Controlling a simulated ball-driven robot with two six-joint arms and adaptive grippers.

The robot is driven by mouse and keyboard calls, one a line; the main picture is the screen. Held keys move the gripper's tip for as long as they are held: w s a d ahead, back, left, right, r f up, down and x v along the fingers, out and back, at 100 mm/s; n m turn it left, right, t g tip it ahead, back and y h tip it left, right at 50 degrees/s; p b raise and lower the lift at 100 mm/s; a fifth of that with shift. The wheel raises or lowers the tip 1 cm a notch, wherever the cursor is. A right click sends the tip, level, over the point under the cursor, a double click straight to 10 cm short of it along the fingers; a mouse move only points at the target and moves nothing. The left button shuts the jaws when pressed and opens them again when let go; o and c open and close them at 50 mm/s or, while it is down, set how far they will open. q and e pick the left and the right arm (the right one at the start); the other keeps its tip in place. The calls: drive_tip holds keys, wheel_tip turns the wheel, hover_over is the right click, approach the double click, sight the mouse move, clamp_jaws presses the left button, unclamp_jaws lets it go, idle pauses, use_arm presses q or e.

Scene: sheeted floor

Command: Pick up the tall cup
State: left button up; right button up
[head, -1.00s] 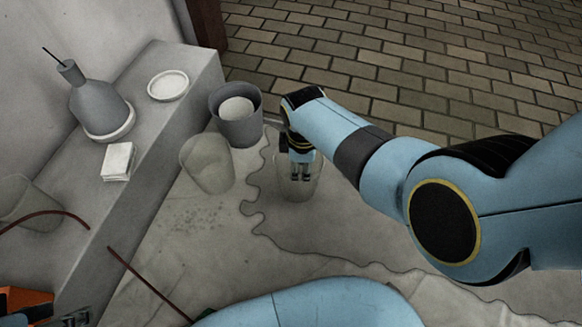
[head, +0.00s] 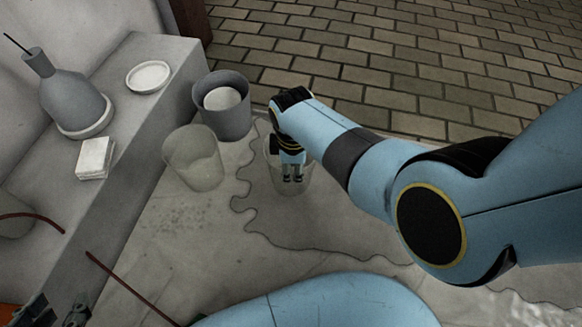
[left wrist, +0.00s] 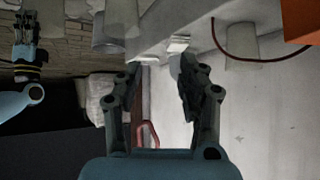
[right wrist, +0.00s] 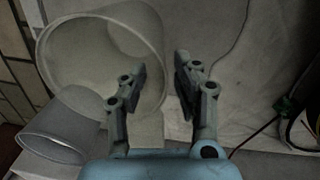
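A clear, tapered cup (head: 302,182) stands on the sheeted floor in the head view. My right gripper (head: 292,178) points down at it, its fingers overlapping the cup. In the right wrist view, a large clear cup (right wrist: 85,70) shows its round rim. The right gripper (right wrist: 161,68) is open there, one finger over the cup's mouth and the other outside the rim; contact is unclear. A similar clear cup (head: 190,170) stands to the left. Which one is the tall cup I cannot tell. My left gripper (left wrist: 160,66) is open and empty.
A grey bucket (head: 228,122) stands behind the cups. A ledge (head: 130,125) on the left holds a grey bottle (head: 62,95), a white dish (head: 148,77) and a white block (head: 94,158). Brick paving (head: 420,60) lies beyond the sheet.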

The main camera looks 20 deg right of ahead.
wheel_tip(320, 180, down, 2)
drive_tip(key=shift+a+b, duration=0.15)
drive_tip(key=shift+b, duration=0.65)
drive_tip(key=shift+w+f+b, duration=0.15)
drive_tip(key=shift+f+b, duration=0.75)
drive_tip(key=shift+b, duration=0.1)
use_arm(q)
drive_tip(key=w+d+r+t, duration=0.1)
drive_tip(key=w+r+t, duration=0.3)
drive_tip(key=r, duration=0.2)
drive_tip(key=w+r+m+t+h, duration=0.1)
drive_tip(key=w+r+t, duration=0.3)
drive_tip(key=r+t, duration=0.1)
drive_tip(key=shift+w+d+r+h, duration=0.2)
drive_tip(key=shift+d+r+h, duration=0.15)
drive_tip(key=shift+r, duration=0.4)
use_arm(e)
drive_tip(key=shift+c, duration=0.2)
clamp_jaws()
